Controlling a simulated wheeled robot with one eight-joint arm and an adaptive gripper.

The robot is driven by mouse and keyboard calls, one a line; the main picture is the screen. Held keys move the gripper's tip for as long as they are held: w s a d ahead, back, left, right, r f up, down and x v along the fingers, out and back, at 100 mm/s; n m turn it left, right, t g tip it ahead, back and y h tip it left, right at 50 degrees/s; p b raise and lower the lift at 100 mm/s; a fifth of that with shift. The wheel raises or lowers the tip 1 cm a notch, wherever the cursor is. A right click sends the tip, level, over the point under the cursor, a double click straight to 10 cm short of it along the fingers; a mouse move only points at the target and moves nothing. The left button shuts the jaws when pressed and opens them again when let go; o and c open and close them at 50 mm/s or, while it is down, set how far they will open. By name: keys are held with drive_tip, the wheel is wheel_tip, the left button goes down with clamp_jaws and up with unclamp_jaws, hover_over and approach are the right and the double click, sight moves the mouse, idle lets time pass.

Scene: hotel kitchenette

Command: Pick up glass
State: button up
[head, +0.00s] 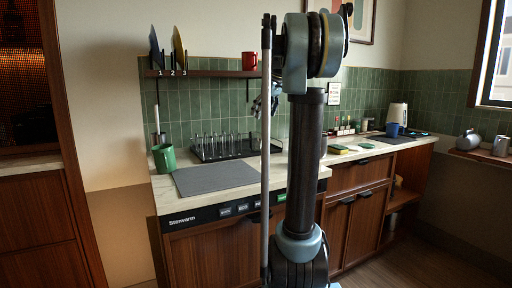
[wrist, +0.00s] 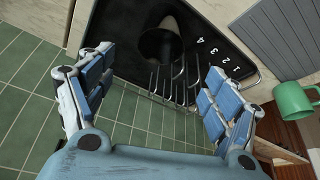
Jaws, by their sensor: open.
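A dark, see-through round shape, which looks like a glass (wrist: 160,46), stands on the black drying tray (wrist: 112,40) in the wrist view, beside a row of thin metal prongs. In the head view the tray (head: 205,158) sits at the back of the counter with several upright prongs; I cannot clearly pick out the glass among them there. My gripper (wrist: 158,92) is open and empty, its blue-padded fingers wide apart, with the glass beyond the fingertips. In the head view my gripper (head: 265,104) is above the tray, partly hidden by my arm.
A green mug (head: 164,158) stands left of a grey mat (head: 215,178) on the counter. A shelf (head: 205,74) with plates and a red mug (head: 249,60) hangs above the tray. A green-tiled wall is close behind. The mat is bare.

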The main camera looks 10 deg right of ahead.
sight(254, 142)
drive_tip(key=x, duration=1)
drive_tip(key=shift+d, duration=0.1)
drive_tip(key=shift+x, duration=3.1)
drive_tip(key=shift+s, duration=0.2)
drive_tip(key=c, duration=1.3)
drive_tip(key=shift+c, duration=0.5)
